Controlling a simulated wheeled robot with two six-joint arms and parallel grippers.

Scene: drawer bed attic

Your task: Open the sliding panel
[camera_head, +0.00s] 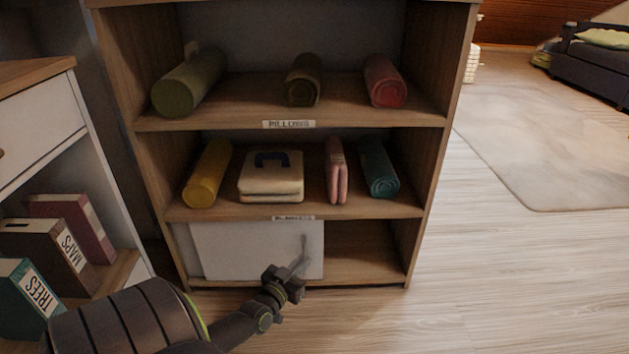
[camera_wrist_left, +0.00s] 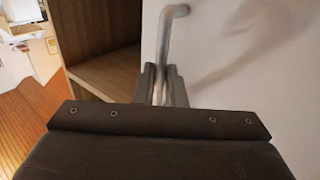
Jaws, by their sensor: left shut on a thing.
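The white sliding panel (camera_head: 240,248) covers the left and middle part of the bottom compartment of the wooden shelf unit. The right part of that compartment is uncovered and looks empty. A thin grey handle (camera_head: 303,250) stands on the panel near its right edge. My left gripper (camera_head: 297,272) is shut on the lower part of this handle. In the left wrist view the handle (camera_wrist_left: 176,35) rises between the two fingers (camera_wrist_left: 161,85), with the white panel (camera_wrist_left: 285,75) behind and to the right. My right gripper is not in view.
The shelf unit (camera_head: 445,60) holds rolled and folded textiles on the upper two shelves. A white cabinet with books (camera_head: 75,235) stands close on the left, beside my left arm. A pale rug (camera_head: 545,140) and open wooden floor lie to the right.

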